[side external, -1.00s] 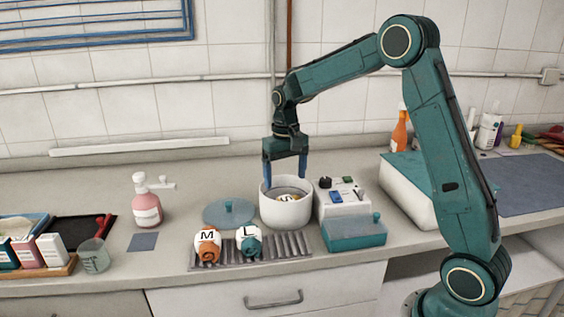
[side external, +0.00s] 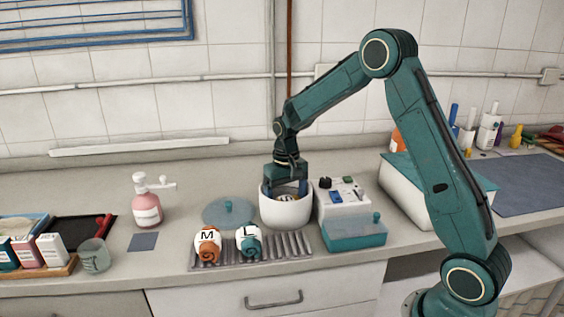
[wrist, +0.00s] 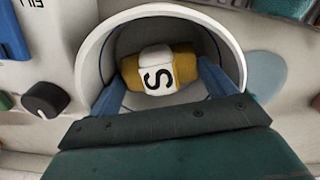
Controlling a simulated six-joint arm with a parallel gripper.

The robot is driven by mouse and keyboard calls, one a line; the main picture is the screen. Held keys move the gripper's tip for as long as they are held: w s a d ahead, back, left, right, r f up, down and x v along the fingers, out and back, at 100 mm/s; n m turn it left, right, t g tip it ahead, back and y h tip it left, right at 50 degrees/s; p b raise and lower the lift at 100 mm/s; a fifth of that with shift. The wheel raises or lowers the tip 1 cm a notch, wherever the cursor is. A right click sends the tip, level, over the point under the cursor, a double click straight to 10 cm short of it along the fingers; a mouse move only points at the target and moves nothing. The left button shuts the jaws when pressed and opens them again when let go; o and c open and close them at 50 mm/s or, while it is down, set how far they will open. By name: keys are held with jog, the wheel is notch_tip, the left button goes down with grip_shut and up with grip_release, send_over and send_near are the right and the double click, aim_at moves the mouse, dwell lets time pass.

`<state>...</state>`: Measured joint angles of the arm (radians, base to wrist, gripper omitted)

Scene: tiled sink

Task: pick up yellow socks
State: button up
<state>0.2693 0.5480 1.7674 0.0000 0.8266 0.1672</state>
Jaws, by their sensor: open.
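The rolled yellow socks (wrist: 183,66) lie inside the white pot (side external: 286,215). They carry a white band with a black letter S in the wrist view. My gripper (side external: 286,192) points down into the pot, its fingers inside the rim. In the wrist view my gripper (wrist: 166,88) has its two blue fingers apart, one on each side of the socks, with visible space between. Its fingertips are partly hidden, so contact with the socks cannot be told. In the side view the pot wall and fingers hide most of the socks.
Orange socks marked M (side external: 208,245) and teal socks marked L (side external: 249,242) sit on a ribbed rack in front. A blue lid (side external: 228,211) lies left of the pot. A white box with a knob (side external: 340,197) stands close on the right.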

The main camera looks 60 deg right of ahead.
aim_at(286, 198)
jog(key=shift+f, duration=0.6)
jog(key=shift+c, duration=0.2)
jog(key=c, duration=0.6)
jog(key=shift+r, duration=0.15)
notch_tip(286, 198, up, 20)
dwell(0.7)
